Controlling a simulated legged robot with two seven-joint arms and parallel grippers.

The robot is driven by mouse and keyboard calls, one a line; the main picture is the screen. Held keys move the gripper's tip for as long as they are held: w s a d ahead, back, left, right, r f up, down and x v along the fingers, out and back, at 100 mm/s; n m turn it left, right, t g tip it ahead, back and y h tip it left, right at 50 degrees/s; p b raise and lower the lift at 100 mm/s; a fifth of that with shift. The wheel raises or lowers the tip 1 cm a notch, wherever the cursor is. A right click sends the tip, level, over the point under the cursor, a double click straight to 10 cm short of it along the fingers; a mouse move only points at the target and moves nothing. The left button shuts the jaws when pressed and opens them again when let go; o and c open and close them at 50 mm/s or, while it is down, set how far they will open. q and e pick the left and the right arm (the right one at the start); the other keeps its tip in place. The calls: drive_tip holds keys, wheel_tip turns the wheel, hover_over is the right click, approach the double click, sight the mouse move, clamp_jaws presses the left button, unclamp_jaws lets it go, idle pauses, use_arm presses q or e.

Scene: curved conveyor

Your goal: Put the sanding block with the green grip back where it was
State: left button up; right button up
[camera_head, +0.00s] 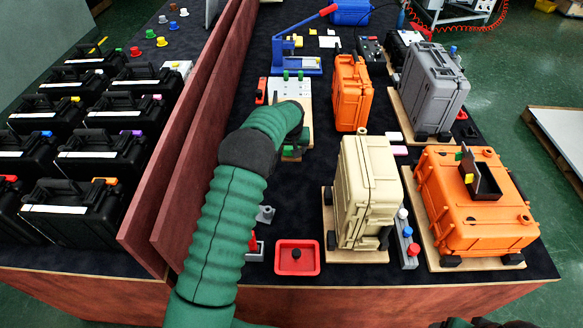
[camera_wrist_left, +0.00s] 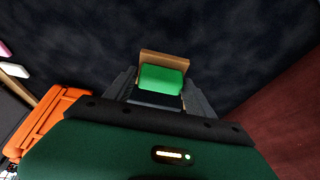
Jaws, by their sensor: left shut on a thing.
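The sanding block with the green grip (camera_wrist_left: 162,79) shows in the left wrist view, its tan wooden body behind the green part. My left gripper (camera_wrist_left: 158,92) is shut on it, one dark finger on each side. Dark mat shows beyond the block. In the head view my left gripper (camera_head: 297,146) is at the near end of a light wooden board (camera_head: 291,97), mostly hidden by my green arm. A bit of green and wood shows beside it.
A dark red partition (camera_head: 205,140) runs left of my arm, with black cases (camera_head: 105,155) beyond it. An orange case (camera_head: 352,92) and a beige case (camera_head: 365,190) stand to the right. A red tray (camera_head: 297,257) lies nearer. Dark mat is bare between board and beige case.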

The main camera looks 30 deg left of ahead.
use_arm(q)
drive_tip(key=f, duration=0.7)
drive_tip(key=shift+a+f, duration=0.1)
drive_tip(key=shift+a, duration=0.1)
drive_tip(key=shift+c, duration=0.8)
drive_tip(key=o, duration=1.6)
drive_tip(key=shift+d, duration=0.15)
